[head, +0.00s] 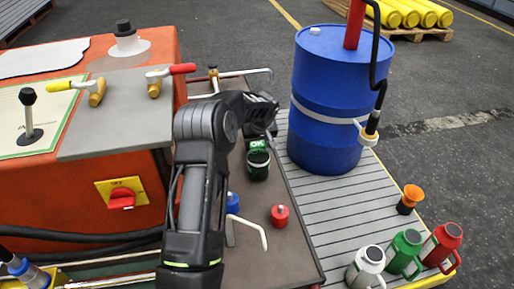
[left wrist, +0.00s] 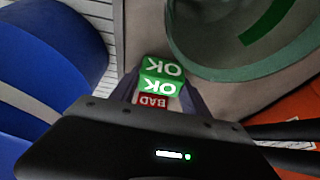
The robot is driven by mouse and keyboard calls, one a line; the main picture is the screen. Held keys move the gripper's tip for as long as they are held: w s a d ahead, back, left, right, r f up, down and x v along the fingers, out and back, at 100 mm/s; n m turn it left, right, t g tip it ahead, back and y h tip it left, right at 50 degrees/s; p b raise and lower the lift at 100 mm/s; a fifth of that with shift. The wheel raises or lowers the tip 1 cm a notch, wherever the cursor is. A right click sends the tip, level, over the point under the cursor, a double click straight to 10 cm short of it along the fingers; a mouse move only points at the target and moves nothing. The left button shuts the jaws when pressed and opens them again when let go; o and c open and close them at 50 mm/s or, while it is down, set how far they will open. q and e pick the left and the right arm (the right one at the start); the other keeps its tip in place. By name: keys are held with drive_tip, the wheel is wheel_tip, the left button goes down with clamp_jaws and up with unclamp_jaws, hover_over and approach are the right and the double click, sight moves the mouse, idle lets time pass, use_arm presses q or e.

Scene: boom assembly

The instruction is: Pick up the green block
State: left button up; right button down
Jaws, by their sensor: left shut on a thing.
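A green block marked OK (head: 257,144) shows just below my left gripper (head: 260,134), over a dark green cup with a pale band (head: 258,164). In the left wrist view, my left gripper (left wrist: 158,92) is shut on a green block (left wrist: 163,68). A second green OK face (left wrist: 160,90) and a red BAD face (left wrist: 152,101) show closer to the palm; I cannot tell which are separate blocks. The cup's large round rim (left wrist: 245,60) is beside the fingers at upper right. The fingertips are partly hidden. My right gripper is not in view.
A blue barrel (head: 325,110) stands close to the right of my gripper. A red weight (head: 280,215) and a white bent rod (head: 250,229) lie nearer on the brown surface. An orange console (head: 70,205) is at left. Several flasks (head: 404,252) stand at lower right.

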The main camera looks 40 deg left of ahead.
sight(257, 144)
use_arm(q)
wheel_tip(257, 144, up, 10)
drive_tip(key=p, duration=0.3)
idle(0.8)
drive_tip(key=s+d+r+m+h, duration=0.1)
drive_tip(key=s+d+r+m, duration=0.1)
drive_tip(key=d, duration=0.8)
drive_tip(key=s+d+r+m+t+h, duration=0.1)
drive_tip(key=s+d+r+m, duration=0.2)
drive_tip(key=d, duration=0.8)
drive_tip(key=s+d+r+m+h, duration=0.1)
drive_tip(key=d+r+m, duration=0.4)
drive_tip(key=d, duration=0.6)
drive_tip(key=shift+s+d+r+t, duration=0.2)
drive_tip(key=shift+s+r+t, duration=0.1)
drive_tip(key=shift+s+r, duration=0.45)
drive_tip(key=shift+w, duration=0.1)
